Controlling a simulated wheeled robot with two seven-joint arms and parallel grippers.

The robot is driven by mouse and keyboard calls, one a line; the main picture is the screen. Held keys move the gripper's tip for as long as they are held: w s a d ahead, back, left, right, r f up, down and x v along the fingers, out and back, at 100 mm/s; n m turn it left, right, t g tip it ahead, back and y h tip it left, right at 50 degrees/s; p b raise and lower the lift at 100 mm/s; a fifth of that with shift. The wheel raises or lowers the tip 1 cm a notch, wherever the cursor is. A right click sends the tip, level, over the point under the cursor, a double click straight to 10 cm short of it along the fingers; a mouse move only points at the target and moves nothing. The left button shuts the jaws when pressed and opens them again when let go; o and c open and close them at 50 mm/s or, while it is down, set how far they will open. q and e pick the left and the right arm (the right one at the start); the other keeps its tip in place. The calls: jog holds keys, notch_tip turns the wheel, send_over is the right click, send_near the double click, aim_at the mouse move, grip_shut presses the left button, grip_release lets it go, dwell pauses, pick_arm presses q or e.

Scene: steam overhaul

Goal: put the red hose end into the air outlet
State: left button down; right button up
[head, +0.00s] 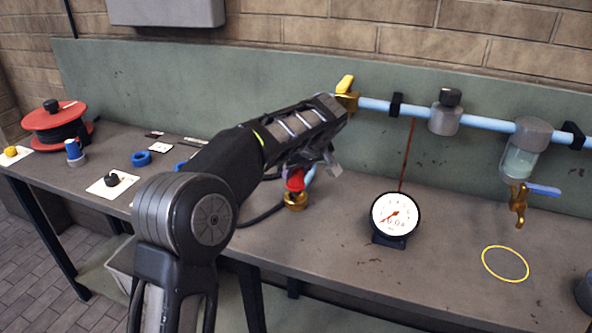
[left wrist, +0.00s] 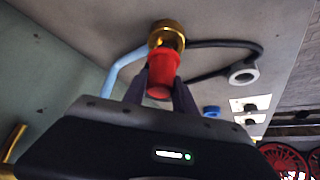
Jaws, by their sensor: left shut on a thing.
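The red hose end (head: 295,180) is between the fingers of my left gripper (head: 309,165), above the bench right of centre. In the left wrist view the dark fingers are shut on the red hose end (left wrist: 161,78) from both sides. Its far end meets a brass ring-shaped fitting (left wrist: 168,31), which looks like the air outlet. A light blue pipe runs to this fitting. In the head view the brass fitting (head: 295,201) sits just below the red end. They look in contact, but I cannot tell how deep the red end sits. My right gripper is not in view.
A pressure gauge (head: 395,215) stands right of the brass fitting. A light blue pipe (head: 480,122) with a yellow-handled valve (head: 346,90) runs along the back. A hose reel (head: 53,123) and small parts lie at the left. A black hose (head: 262,214) lies near my gripper.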

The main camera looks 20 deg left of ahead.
aim_at(296, 180)
pick_arm(q)
jog(key=shift+f+b, duration=1.4)
jog(key=shift+f, duration=0.2)
jog(key=c, duration=0.9)
grip_release()
jog(key=shift+v, duration=3.95)
